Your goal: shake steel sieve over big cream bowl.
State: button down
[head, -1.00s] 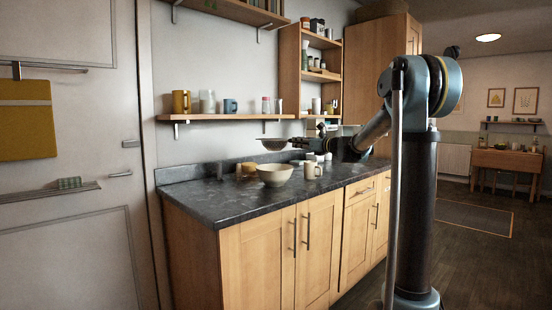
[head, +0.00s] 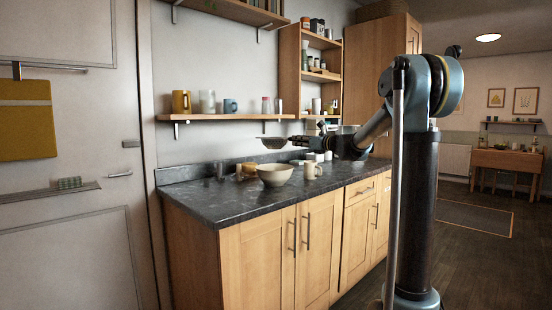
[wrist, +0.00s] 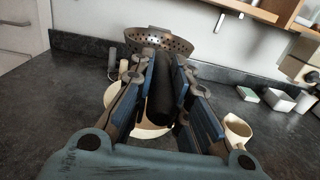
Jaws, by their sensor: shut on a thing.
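The steel sieve (head: 273,143) hangs in the air above the big cream bowl (head: 275,175) in the head view. My gripper (head: 300,141) is shut on the sieve's dark handle (wrist: 160,100). In the wrist view the perforated sieve basket (wrist: 158,41) lies beyond my fingertips. The cream bowl (wrist: 151,131) shows below the handle there, partly hidden by my fingers. The bowl stands upright on the dark counter. What the sieve or the bowl holds cannot be seen.
A wall shelf (head: 225,117) with mugs and jars runs above the counter. The front left of the counter (head: 215,205) is clear.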

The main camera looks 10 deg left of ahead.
jog(key=shift+f, duration=2.2)
notch_tip(320, 180, up, 5)
jog(key=shift+f, duration=0.15)
notch_tip(320, 180, down, 5)
jog(key=shift+r, duration=0.1)
